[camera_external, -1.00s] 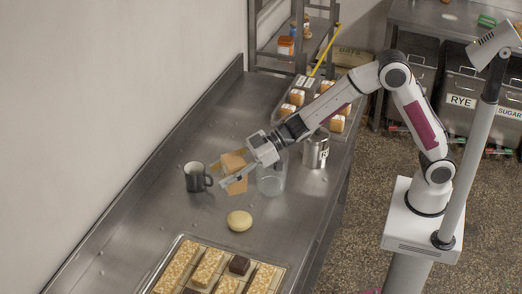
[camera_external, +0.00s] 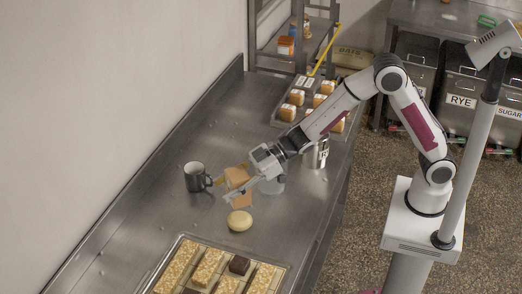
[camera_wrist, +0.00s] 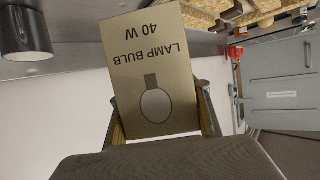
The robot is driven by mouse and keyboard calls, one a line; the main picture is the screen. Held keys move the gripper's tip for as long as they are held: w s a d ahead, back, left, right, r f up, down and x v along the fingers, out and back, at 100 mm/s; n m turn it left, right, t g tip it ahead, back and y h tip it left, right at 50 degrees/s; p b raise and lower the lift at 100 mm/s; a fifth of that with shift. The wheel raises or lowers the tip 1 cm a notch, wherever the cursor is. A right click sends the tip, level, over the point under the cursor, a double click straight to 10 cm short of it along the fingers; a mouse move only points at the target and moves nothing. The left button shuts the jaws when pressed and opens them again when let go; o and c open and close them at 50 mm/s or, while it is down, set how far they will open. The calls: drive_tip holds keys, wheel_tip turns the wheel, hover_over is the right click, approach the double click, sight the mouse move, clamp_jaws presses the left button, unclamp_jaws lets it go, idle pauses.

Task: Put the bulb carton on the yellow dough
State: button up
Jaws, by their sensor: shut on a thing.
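The bulb carton (camera_external: 239,176) is a tan box printed "LAMP BULB 40 W"; its printed face fills the middle of the wrist view (camera_wrist: 155,65). My gripper (camera_external: 232,188) is shut on it, with a finger on either side. The carton is held over the counter, close to the yellow dough. The yellow dough (camera_external: 239,221) is a pale round lump on the steel counter, just below the carton in the external view. I cannot tell the exact height of the gap between them. The dough is not clearly visible in the wrist view.
A dark mug (camera_external: 196,177) stands left of the carton. A clear glass vessel (camera_external: 271,184) and a metal canister (camera_external: 316,153) stand to the right. A tray of bars (camera_external: 190,242) lies at the front, and a tray of small cakes (camera_external: 287,112) at the back.

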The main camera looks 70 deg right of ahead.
drive_tip(key=shift+f, duration=1.5)
drive_tip(key=shift+f, duration=1.85)
drive_tip(key=shift+f, duration=0.15)
drive_tip(key=o, duration=1.1)
drive_tip(key=shift+s+d+r, duration=0.2)
drive_tip(key=shift+d+r, duration=0.05)
drive_tip(key=shift+r, duration=0.05)
drive_tip(key=shift+v, duration=5.7)
